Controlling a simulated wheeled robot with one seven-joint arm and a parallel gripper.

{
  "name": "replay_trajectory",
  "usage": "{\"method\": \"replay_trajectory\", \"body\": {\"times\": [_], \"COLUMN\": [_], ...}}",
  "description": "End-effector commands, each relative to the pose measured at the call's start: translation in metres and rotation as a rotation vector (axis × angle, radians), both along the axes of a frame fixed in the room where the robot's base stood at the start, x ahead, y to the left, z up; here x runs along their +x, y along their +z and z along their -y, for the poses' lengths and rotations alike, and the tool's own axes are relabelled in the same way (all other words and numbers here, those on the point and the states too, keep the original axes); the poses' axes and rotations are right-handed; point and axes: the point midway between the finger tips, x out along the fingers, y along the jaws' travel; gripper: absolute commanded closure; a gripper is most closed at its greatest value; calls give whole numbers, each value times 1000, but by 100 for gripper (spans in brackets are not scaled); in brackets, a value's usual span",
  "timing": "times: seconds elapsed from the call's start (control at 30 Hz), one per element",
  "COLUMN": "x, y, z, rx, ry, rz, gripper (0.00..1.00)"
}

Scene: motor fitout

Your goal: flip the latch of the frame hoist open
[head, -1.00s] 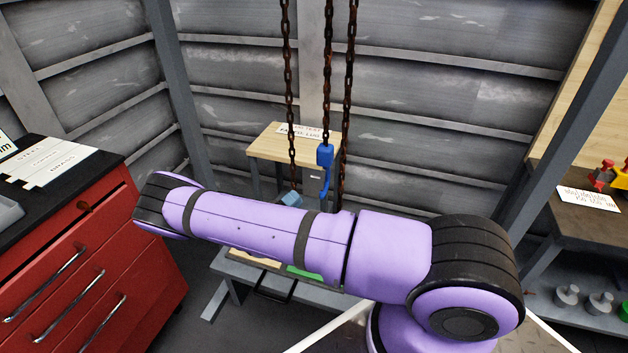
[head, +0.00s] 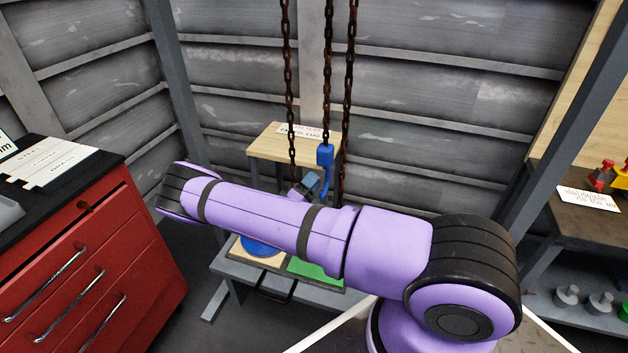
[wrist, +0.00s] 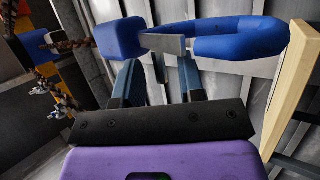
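The frame hoist hangs on rusty chains, with a blue hook (head: 325,155) at the end of the middle chain. In the wrist view the blue hook (wrist: 240,38) curves to the right of its blue block (wrist: 118,38). A grey latch (wrist: 165,43) spans from the block to the hook's tip and closes the mouth. My gripper (head: 312,184) is just left of the hook in the head view.
A wooden-topped stand (head: 275,145) with a sign is behind the hook. Below are a blue round item (head: 262,247) and a green mat (head: 318,271). A red drawer cabinet (head: 90,250) stands left. A dark bench (head: 575,200) stands right. Hanging chains (head: 349,90) flank the hook.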

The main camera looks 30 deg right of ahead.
Motion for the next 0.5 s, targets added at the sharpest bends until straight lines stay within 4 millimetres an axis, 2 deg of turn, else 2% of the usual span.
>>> {"method": "replay_trajectory", "body": {"times": [0.4, 0.47, 0.5], "x": [2, 1, 1], "y": [5, 5, 5], "z": [7, 7, 7], "rx": [1, 1, 1], "ry": [0, 0, 0], "rz": [0, 0, 0], "gripper": [64, 75, 84]}}
